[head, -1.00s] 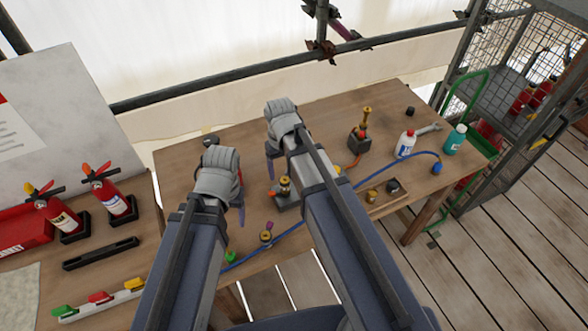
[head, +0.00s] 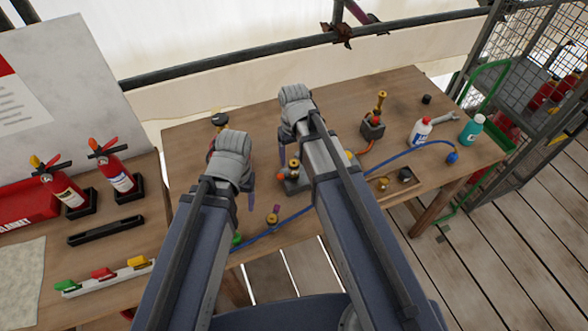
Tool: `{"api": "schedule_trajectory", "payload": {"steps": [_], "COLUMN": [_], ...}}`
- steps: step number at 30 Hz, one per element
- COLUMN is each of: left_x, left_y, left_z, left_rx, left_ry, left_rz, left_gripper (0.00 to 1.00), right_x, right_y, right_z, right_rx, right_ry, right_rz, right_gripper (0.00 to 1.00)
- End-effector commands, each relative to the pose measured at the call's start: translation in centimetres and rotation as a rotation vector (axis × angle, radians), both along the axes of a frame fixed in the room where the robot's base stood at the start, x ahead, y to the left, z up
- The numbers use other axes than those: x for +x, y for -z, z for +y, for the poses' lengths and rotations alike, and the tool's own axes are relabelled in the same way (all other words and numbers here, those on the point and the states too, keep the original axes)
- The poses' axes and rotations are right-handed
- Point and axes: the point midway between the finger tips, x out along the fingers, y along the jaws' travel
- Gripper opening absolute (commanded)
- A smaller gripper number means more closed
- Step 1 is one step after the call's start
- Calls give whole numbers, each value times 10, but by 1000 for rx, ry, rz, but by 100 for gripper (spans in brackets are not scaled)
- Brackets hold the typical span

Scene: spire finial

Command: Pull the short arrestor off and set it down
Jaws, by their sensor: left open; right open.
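A short brass arrestor (head: 294,165) stands upright on a dark base with an orange part at its left, mid-table. A taller brass arrestor (head: 381,100) stands on a dark block (head: 372,126) farther back and right. In the head view my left gripper (head: 250,199) is open, left of the short arrestor and apart from it. My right gripper (head: 283,152) is open, just behind and above the short arrestor; its wrist and forearm hide most of its jaws. I cannot tell whether it touches the arrestor.
A shallow wooden tray (head: 378,197) holds small parts at right. Bottles (head: 421,131) stand at the back right.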

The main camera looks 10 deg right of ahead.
Motion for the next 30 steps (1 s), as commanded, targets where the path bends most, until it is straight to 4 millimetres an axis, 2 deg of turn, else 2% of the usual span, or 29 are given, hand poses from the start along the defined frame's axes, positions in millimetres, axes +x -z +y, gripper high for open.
{"api": "schedule_trajectory", "payload": {"steps": [1, 3, 12, 30], "left_x": [0, 0, 0, 0], "left_y": [15, 25, 58, 59], "left_z": [0, 0, 0, 0], "left_rx": [0, 0, 0, 0], "left_ry": [0, 0, 0, 0], "left_rz": [0, 0, 0, 0], "left_gripper": [69, 69, 69, 69], "right_x": [0, 0, 0, 0], "right_y": [15, 25, 57, 59], "right_z": [0, 0, 0, 0], "right_rx": [0, 0, 0, 0], "right_ry": [0, 0, 0, 0], "right_rz": [0, 0, 0, 0], "right_gripper": [72, 72, 72, 72]}}
